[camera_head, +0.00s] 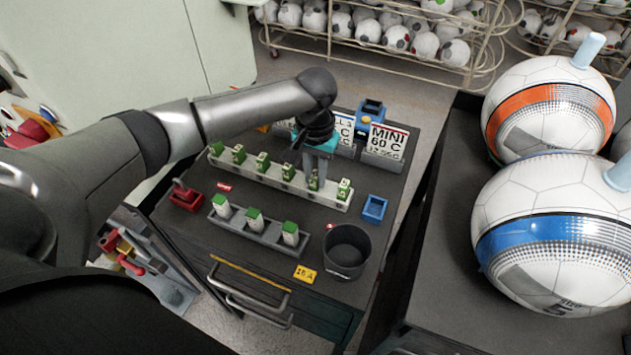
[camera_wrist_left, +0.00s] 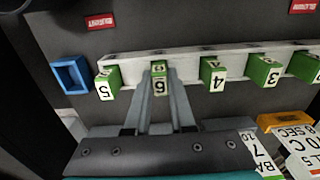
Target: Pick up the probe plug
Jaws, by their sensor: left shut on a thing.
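A long pale rack (camera_head: 276,180) on the dark bench holds several green-and-white numbered blocks; in the left wrist view the rack (camera_wrist_left: 135,60) runs across the upper part. My left gripper (camera_head: 314,176) reaches down over the rack's right part. In the left wrist view its two grey fingers (camera_wrist_left: 159,98) are shut on a green-and-white block (camera_wrist_left: 159,70) whose label looks like a 6 or 9. That block still appears in line with its neighbours, marked 5 (camera_wrist_left: 106,88) and 4 (camera_wrist_left: 215,80). I cannot tell which object is the probe plug. My right gripper is not in view.
A shorter grey rack (camera_head: 262,237) with three green-topped blocks stands in front. A dark bin (camera_head: 347,252), a blue holder (camera_head: 374,208) and a red holder (camera_head: 186,199) stand nearby. Signs (camera_head: 387,142) stand behind. Large balls (camera_head: 550,235) fill the right side.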

